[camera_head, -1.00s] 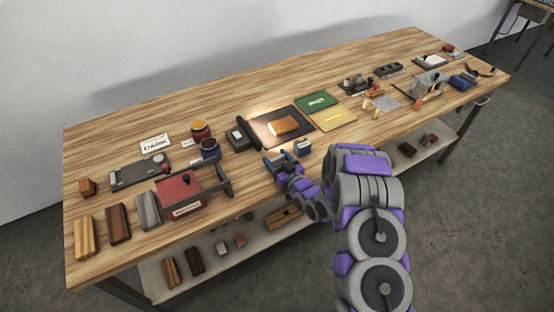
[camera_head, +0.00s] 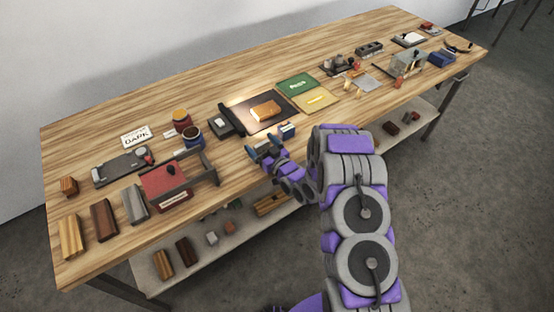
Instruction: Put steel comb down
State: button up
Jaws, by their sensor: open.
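My gripper (camera_head: 263,149) is open at the front edge of the wooden bench (camera_head: 330,55), left of a small blue block (camera_head: 287,131) with a paler part on it. No comb can be clearly made out between the fingers. I cannot tell whether the small blue block or another small piece is the steel comb. The gripper is just in front of a dark mat (camera_head: 240,103) with a lit tan block (camera_head: 266,109) on it. My arm hides part of the bench's front edge.
A red box (camera_head: 165,180) with a grey frame stands left of my gripper, with a blue jar (camera_head: 192,135) behind it. Green (camera_head: 296,86) and yellow (camera_head: 314,99) cards lie to the right.

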jog(key=p+v, duration=0.3)
jog(key=v, duration=1.4)
jog(key=shift+d, duration=0.4)
jog(key=shift+f, duration=0.1)
